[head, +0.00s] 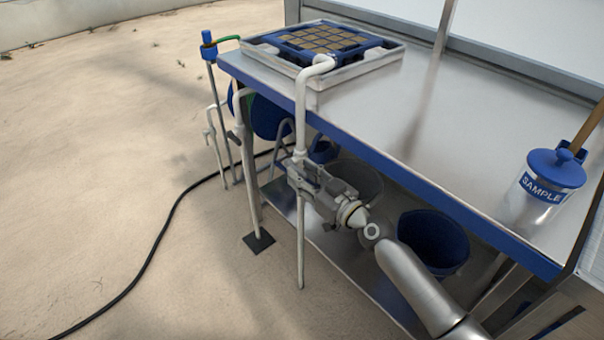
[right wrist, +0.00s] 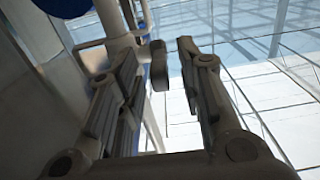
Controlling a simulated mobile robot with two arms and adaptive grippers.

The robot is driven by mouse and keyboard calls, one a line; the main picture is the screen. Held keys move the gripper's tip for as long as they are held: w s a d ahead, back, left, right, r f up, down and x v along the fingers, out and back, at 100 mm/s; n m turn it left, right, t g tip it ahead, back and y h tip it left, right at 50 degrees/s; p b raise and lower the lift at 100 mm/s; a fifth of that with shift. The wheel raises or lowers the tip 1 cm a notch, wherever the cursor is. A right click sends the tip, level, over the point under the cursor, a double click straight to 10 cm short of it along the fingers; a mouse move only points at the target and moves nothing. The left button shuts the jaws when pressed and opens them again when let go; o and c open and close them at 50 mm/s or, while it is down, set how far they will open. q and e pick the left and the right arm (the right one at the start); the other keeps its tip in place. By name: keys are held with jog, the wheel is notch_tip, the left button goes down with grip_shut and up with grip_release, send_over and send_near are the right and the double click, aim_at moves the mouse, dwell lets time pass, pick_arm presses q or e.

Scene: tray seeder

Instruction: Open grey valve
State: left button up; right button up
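A pale drain pipe (head: 300,120) runs from the tray corner down in front of the bench leg. My right gripper (head: 298,172) is at this pipe, about midway down, and it covers the valve area in the head view. In the right wrist view my right gripper (right wrist: 157,50) has its two fingers apart. A small grey valve handle (right wrist: 158,66) shows in the gap between them, joined to the pipe (right wrist: 118,28) by a short stem. I see clear space between the handle and the right finger; contact with the left finger cannot be told. My left gripper is not in view.
A steel bench (head: 400,125) with a blue edge carries a seed tray (head: 352,72) and a SAMPLE container (head: 545,190). A blue bucket (head: 432,245) is on the lower shelf. A black hose (head: 165,225) lies on the floor; the floor at left is mostly clear.

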jog(key=shift+w+a, duration=0.2)
jog(key=shift+w, duration=0.1)
grip_shut()
jog(key=shift+f, duration=0.1)
